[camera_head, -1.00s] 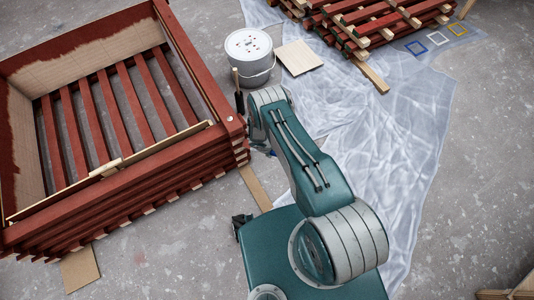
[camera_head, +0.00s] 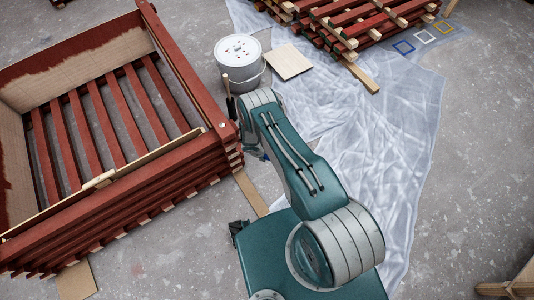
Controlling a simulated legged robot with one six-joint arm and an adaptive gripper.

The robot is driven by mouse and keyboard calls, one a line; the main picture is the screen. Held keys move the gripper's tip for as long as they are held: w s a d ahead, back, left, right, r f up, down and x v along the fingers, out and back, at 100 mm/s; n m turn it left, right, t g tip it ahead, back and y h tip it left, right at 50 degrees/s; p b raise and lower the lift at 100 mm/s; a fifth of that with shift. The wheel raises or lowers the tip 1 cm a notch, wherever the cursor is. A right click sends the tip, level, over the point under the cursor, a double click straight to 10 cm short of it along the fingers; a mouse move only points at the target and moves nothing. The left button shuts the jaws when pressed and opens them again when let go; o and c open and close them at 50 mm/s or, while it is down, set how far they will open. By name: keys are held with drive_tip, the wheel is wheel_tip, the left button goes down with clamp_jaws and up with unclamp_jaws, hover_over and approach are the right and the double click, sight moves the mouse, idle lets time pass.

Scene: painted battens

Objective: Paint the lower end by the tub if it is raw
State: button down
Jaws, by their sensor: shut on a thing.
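A crate of red-painted battens (camera_head: 130,200) stands at left. At its right corner, nearest the white lidded tub (camera_head: 240,62), the lower batten ends (camera_head: 234,155) look pale and raw between red faces, partly hidden by my arm. A brush with a wooden handle (camera_head: 227,85) stands upright between that corner and the tub. My gripper (camera_head: 233,112) is at the brush's dark lower part, mostly hidden behind my teal forearm, and appears shut on it. The bristles are hidden.
Clear plastic sheeting (camera_head: 370,150) covers the floor at right. A pale board (camera_head: 288,62) lies beside the tub. Red battens (camera_head: 350,25) are stacked at the back. A plank (camera_head: 250,193) lies by the crate. Bare concrete (camera_head: 475,180) is free at far right.

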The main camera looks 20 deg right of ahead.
drive_tip(key=shift+s+a, duration=0.55)
drive_tip(key=shift+a, duration=2.75)
drive_tip(key=w+d+r, duration=0.1)
drive_tip(key=d, duration=0.7)
drive_tip(key=shift+w+d, duration=0.4)
drive_tip(key=shift+s+d, duration=0.3)
drive_tip(key=shift+s, duration=0.65)
drive_tip(key=shift+s+d, duration=0.25)
drive_tip(key=shift+s, duration=0.7)
drive_tip(key=shift+s+d, duration=0.3)
drive_tip(key=shift+s, duration=0.65)
drive_tip(key=shift+s+d, duration=0.2)
drive_tip(key=shift+s, duration=0.55)
drive_tip(key=shift+s+d, duration=0.2)
drive_tip(key=shift+s, duration=0.5)
